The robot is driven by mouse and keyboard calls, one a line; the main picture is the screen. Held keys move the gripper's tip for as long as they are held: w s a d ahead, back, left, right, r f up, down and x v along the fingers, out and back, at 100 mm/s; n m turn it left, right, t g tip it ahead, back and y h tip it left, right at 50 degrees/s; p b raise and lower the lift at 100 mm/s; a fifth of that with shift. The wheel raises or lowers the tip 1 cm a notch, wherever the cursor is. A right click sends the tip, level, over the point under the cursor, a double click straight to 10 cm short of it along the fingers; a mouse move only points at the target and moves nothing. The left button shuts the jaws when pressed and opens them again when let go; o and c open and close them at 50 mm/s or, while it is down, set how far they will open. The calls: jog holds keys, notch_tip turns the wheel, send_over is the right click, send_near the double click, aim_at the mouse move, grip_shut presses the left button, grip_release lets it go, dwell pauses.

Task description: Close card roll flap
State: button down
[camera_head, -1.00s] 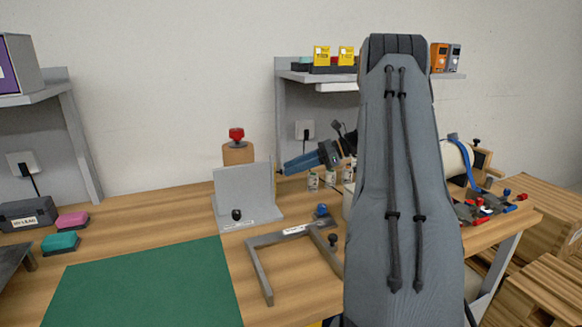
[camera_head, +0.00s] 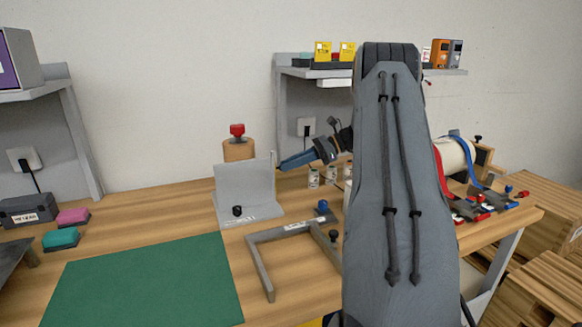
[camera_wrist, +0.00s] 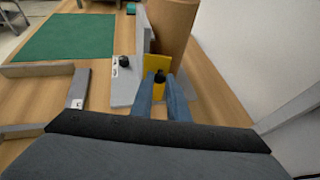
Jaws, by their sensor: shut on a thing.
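A grey stand (camera_head: 245,185) with an upright plate and a flat base sits at the back of the bench. A brown cardboard-coloured cylinder (camera_head: 240,151) with a red knob on top stands behind it. In the wrist view a yellow panel (camera_wrist: 156,61) with a black knob (camera_wrist: 160,76) stands between the grey plate (camera_wrist: 143,28) and the brown cylinder (camera_wrist: 172,28). I take the yellow panel to be the flap. My gripper (camera_wrist: 163,90) is shut on its black knob, with blue fingers on both sides. In the head view my gripper (camera_head: 285,163) is at the stand's right edge; the panel is hardly visible there.
A grey U-shaped frame (camera_head: 260,264) lies in front of the stand, with a blue-knobbed piece (camera_head: 321,208) nearby. Small jars (camera_head: 314,177) stand right of the stand. A white roll with straps (camera_head: 455,157) is at right. The green mat (camera_head: 150,283) is bare.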

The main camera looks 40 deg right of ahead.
jog(key=w+n+g+b, duration=0.1)
jog(key=n+g+y+b, duration=0.1)
jog(key=n+g+b, duration=0.1)
jog(key=shift+w+g, duration=0.3)
jog(key=shift+w, duration=0.05)
jog(key=shift+a, duration=0.1)
jog(key=c, duration=1.7)
grip_release()
